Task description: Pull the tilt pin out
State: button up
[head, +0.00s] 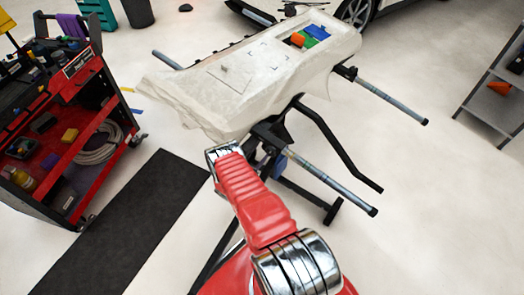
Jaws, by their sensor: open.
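The tilt pin cannot be made out. The dark joint of the stand (268,135), under the near end of the wrapped panel, is partly hidden by the panel and its hanging wrap. My red arm reaches up from the bottom of the head view. Its far chrome end shows just below the panel's near edge, left of the stand joint. The jaws and fingertips do not show, so no contact with a pin can be seen. The panel (205,85) is covered in loose pale wrap that droops at the left and near edges.
Grey-tipped bars (330,182) stick out to the right of the stand, beside a black bent leg (340,150). A red tool cart (75,150) stands left, near a black floor mat (120,225). A grey shelf (495,95) is at right. Floor on the right is clear.

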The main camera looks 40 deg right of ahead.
jog(key=shift+w+d, duration=0.2)
jog(key=shift+d, duration=1.05)
jog(key=shift+c, duration=0.2)
grip_shut()
